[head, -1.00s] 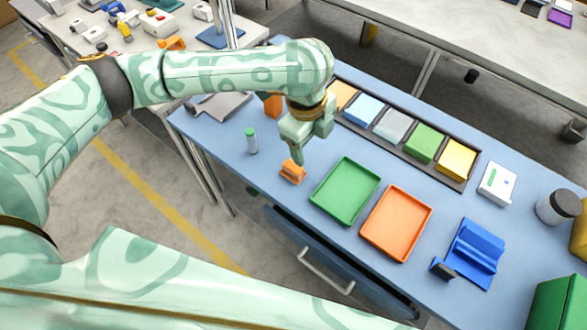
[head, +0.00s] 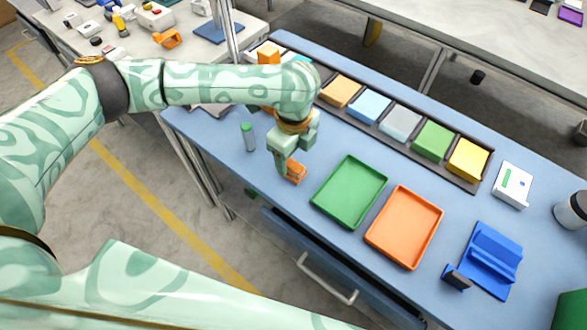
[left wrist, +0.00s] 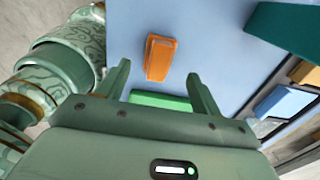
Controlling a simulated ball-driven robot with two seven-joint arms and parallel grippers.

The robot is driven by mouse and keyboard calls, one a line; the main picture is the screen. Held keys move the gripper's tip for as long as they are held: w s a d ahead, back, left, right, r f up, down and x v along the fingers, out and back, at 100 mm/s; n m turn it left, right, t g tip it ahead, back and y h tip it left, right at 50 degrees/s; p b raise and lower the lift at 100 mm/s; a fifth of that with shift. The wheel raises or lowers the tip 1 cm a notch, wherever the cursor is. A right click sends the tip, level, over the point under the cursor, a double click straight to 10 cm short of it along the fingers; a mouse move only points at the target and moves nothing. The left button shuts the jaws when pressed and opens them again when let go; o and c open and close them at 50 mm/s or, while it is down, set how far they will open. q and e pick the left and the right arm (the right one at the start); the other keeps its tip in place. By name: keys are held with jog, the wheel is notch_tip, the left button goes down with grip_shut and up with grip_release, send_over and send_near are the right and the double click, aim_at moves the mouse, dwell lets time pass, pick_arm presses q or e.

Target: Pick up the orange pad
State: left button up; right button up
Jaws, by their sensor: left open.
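A light orange pad (head: 340,92) lies in the dark rack (head: 408,148), beside a blue pad (head: 370,106). Part of it shows at the right edge of the left wrist view (left wrist: 304,72). A small, darker orange object (head: 296,171) lies on the blue table; it shows in full in the left wrist view (left wrist: 160,58). My left gripper (head: 283,168) points down at this small object, partly covering it in the head view. Its two fingers (left wrist: 156,74) are apart with nothing between them. My right gripper is out of view.
A green tray (head: 325,213) and an orange tray (head: 380,252) lie right of my left gripper. A green-capped vial (head: 248,138) stands to its left. Grey, green and yellow pads fill the rack. A blue holder (head: 492,262) and a white box (head: 513,184) are farther right.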

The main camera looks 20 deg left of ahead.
aim_at(293, 164)
pick_arm(q)
notch_tip(293, 164, down, 4)
jog(key=shift+f+b, duration=0.25)
jog(key=shift+b, duration=0.75)
jog(key=shift+r, duration=0.15)
jog(key=shift+s, duration=0.1)
jog(key=c, duration=1.2)
jog(key=shift+o, duration=0.2)
notch_tip(293, 164, up, 4)
jog(key=p, duration=0.3)
jog(key=shift+s+r, duration=0.15)
jog(key=shift+r, duration=0.1)
jog(key=s+d+r+p, duration=0.3)
jog(key=s+r+p, duration=0.4)
jog(key=s, duration=0.6)
jog(key=shift+d+r, duration=0.4)
jog(key=shift+r, duration=0.4)
